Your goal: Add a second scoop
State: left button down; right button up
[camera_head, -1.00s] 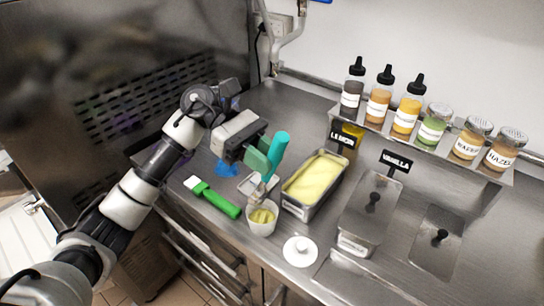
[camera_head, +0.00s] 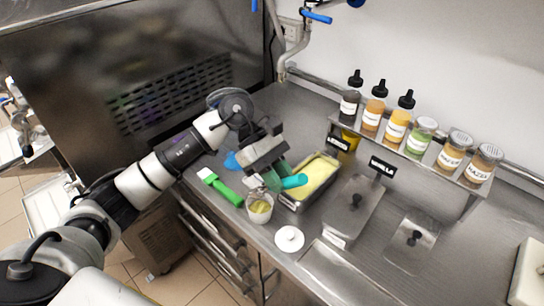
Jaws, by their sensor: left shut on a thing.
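My left gripper (camera_head: 279,172) is shut on the teal handle of a scoop (camera_head: 295,181). The handle lies nearly level, pointing right over the near side of the open lemon tub. The metal head of the scoop is partly hidden near the cup, and I cannot tell whether it holds anything. The cup (camera_head: 259,208) stands upright just below the gripper, with pale yellow gelato inside. The lemon tub (camera_head: 291,203) holds pale yellow gelato and stands right of the cup. My right gripper is not in view.
A green-handled spatula (camera_head: 227,192) lies left of the cup. A round white lid (camera_head: 289,239) is in front. The vanilla tub (camera_head: 352,205) is covered. Topping bottles and jars (camera_head: 396,128) line a raised shelf (camera_head: 420,158). The counter's right side has free room.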

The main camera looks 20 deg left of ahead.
pick_arm(q)
jog(key=s+d+f+t+y, duration=0.1)
jog(key=d+f+t+y, duration=0.2)
jog(key=y, duration=0.4)
jog(key=shift+s+d+f+y, duration=0.35)
jog(key=shift+d+f+y, duration=0.05)
jog(key=shift+d+f, duration=0.35)
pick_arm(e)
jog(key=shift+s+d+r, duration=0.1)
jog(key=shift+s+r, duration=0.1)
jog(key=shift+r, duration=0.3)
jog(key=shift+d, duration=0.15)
